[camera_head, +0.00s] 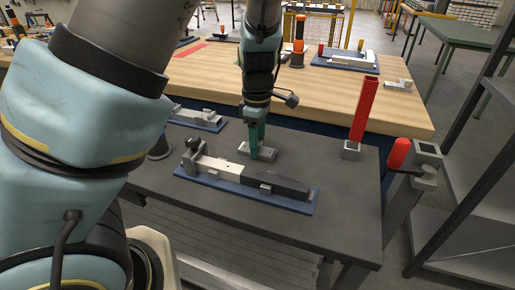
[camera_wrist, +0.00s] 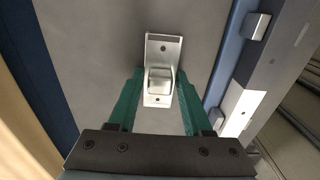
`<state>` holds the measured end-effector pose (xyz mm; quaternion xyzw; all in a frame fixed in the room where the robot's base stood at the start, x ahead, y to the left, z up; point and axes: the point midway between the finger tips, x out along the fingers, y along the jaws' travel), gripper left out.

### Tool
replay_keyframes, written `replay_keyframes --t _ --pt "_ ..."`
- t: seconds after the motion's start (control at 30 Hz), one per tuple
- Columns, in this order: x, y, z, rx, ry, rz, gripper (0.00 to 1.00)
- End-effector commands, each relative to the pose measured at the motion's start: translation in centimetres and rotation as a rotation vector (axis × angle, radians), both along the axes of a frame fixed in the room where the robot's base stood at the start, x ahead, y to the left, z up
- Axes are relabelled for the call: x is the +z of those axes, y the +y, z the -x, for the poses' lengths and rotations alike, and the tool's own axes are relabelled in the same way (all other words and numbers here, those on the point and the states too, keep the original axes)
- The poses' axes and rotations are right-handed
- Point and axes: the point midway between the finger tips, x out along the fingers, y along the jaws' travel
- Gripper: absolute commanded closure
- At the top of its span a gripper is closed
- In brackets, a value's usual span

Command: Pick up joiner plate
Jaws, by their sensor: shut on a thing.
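The joiner plate, a small silver plate with a raised block in its middle and a hole near its end, lies on the dark tabletop in the head view (camera_head: 267,155). In the wrist view the plate (camera_wrist: 162,49) sits between the green fingers. My gripper (camera_head: 256,147) points straight down, its green fingers on both sides of the raised block. It also shows in the wrist view (camera_wrist: 160,80). The gripper is shut on the plate's block. The plate looks at or very near table level; I cannot tell whether a gap exists below it.
A blue fixture base (camera_head: 222,186) with a white and black bar (camera_head: 275,185) lies just in front of the plate. Another blue fixture (camera_head: 198,119) is behind left. A red upright piece (camera_head: 364,108) and a red-handled clamp (camera_head: 398,153) stand right. A wooden bench (camera_head: 330,92) is behind.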

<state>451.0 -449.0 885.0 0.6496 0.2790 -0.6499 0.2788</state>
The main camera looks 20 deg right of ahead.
Motion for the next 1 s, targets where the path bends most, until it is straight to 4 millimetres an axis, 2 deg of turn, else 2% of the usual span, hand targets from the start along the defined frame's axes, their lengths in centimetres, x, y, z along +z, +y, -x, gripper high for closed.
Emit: replay_keyframes --t 0.07,0.33,0.47,0.8,1.0 --pt "0.0 0.0 0.0 0.000 0.000 0.000 1.00" --pt "0.0 0.0 0.0 0.000 0.000 0.000 1.00" --pt "0.9 -0.1 0.0 -0.001 -0.001 0.004 1.00" --pt "7.2 -0.1 0.0 -0.002 -0.002 0.005 1.00" --pt "9.7 0.1 0.0 -0.001 -0.001 0.002 1.00"
